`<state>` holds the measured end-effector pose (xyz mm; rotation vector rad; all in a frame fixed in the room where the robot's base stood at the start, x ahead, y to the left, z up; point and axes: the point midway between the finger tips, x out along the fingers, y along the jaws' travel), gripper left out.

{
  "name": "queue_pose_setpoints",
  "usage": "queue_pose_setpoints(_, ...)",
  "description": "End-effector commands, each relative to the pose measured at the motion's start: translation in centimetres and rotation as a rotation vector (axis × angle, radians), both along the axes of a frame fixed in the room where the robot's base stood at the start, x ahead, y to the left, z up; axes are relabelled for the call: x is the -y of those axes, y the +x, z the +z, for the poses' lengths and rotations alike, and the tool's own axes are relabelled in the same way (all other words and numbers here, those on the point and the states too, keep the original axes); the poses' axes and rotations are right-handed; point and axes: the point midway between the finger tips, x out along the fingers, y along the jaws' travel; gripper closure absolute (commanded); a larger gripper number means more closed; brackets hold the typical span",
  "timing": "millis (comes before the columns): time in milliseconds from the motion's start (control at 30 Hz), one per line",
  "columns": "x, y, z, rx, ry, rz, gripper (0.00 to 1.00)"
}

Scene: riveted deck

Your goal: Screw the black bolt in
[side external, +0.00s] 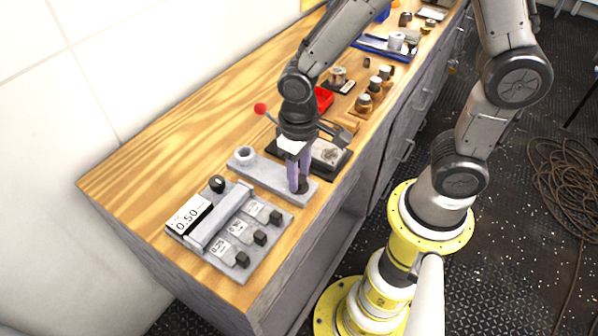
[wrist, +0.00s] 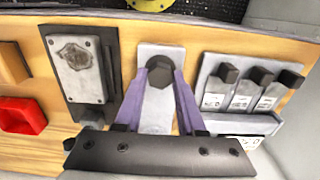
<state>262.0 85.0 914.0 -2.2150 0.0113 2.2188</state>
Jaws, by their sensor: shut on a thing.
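The black bolt (wrist: 160,70) has a hexagonal head and stands at one end of a light grey plate (wrist: 155,120). In the side view the bolt (side external: 303,187) shows at the near right end of the plate (side external: 268,176), partly hidden by the fingers. My gripper (wrist: 160,76) points down with its two purple fingers closed on opposite sides of the bolt's head. The gripper (side external: 297,184) also shows at the bolt in the side view. The threads are hidden, so I cannot tell how deep the bolt sits.
A grey fixture (side external: 238,228) with black knobs and a "0.50" label lies to the left. A dark-based block (side external: 328,153) and a red bin (side external: 323,99) are close behind the gripper. The bench's front edge is near.

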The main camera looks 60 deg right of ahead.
Motion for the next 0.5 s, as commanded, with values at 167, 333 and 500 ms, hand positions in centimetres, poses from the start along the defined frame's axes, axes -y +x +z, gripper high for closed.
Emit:
queue_pose_setpoints(167, -0.03, 0.14, 0.25, 0.006, 0.002, -0.169, 1.0)
queue_pose_setpoints(333, -0.04, 0.17, 0.28, 0.006, 0.002, -0.331, 1.0)
queue_pose_setpoints(500, -0.04, 0.17, 0.28, 0.006, 0.003, -0.492, 1.0)
